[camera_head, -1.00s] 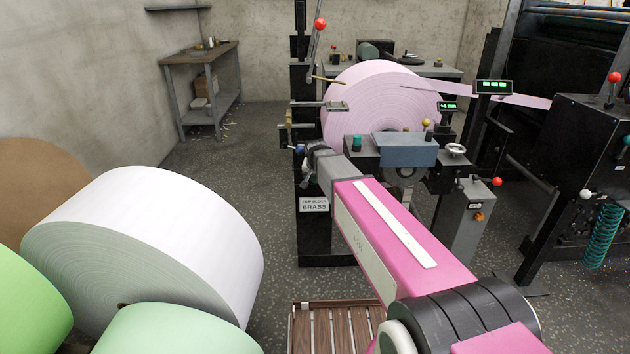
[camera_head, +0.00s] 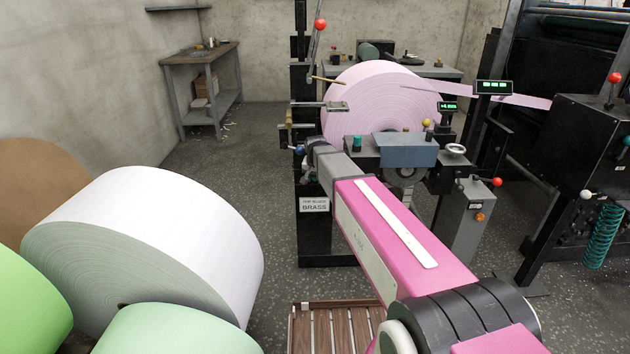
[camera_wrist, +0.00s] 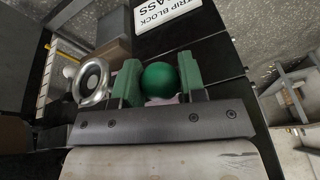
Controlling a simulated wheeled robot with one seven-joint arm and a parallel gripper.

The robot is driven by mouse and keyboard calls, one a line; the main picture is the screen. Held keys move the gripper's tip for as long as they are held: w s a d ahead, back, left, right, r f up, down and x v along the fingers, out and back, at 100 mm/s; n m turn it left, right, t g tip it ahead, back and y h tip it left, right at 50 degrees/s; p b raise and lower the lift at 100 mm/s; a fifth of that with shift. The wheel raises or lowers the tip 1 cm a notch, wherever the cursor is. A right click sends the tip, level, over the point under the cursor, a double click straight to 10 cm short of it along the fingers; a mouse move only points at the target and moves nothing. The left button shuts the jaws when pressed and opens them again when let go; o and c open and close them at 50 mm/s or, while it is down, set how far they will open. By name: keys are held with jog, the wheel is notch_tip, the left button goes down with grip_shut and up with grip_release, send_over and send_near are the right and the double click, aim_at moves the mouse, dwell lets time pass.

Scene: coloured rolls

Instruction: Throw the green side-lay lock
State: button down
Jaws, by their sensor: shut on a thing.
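In the wrist view a round green knob (camera_wrist: 160,80), which I take for the green side-lay lock, sits between the two green-padded fingers of my gripper (camera_wrist: 159,72). The fingers are shut on it, one pad on each side. The lever or stem below the knob is hidden by the gripper body. In the head view my pink arm reaches forward to the stand, and its far end covers the fingers and this knob. A dark green knob (camera_head: 357,143) stands upright on the unwind stand there; I cannot tell whether it is the same one.
A pink roll (camera_head: 375,105) is mounted behind the stand. A "BRASS" label (camera_head: 314,204) is below my wrist. A metal ring (camera_wrist: 93,82) is close left of my fingers. Loose white (camera_head: 150,245) and green rolls fill the left foreground.

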jog(key=shift+w+r+g, duration=0.3)
jog(key=shift+r+g, duration=0.2)
jog(key=shift+g, duration=0.5)
jog(key=c, duration=0.7)
grip_release()
jog(key=shift+s+f, duration=0.1)
